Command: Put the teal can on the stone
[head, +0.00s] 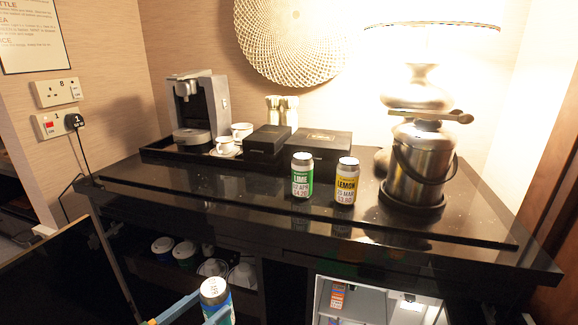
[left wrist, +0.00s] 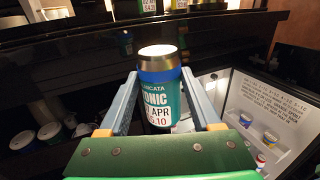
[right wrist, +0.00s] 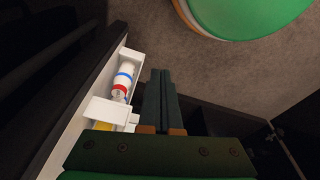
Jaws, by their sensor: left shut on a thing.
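The teal can (head: 216,297), with a silver top and a white label, is held upright at the lower edge of the head view, in front of the counter and below its top. In the left wrist view my left gripper (left wrist: 158,84) has its light-blue fingers on either side of the teal can (left wrist: 158,98), shut on it. The stone, seen as the glossy black counter top (head: 240,190), lies behind and above the can. My right gripper (right wrist: 160,78) shows only in the right wrist view, its dark fingers together and empty.
A green lime can (head: 302,178) and a yellow lemon can (head: 346,182) stand on the counter. A steel ice bucket (head: 420,165) is at right, black boxes (head: 318,145) and a coffee machine (head: 196,108) behind. The front left counter is clear. An open fridge (head: 375,300) is below.

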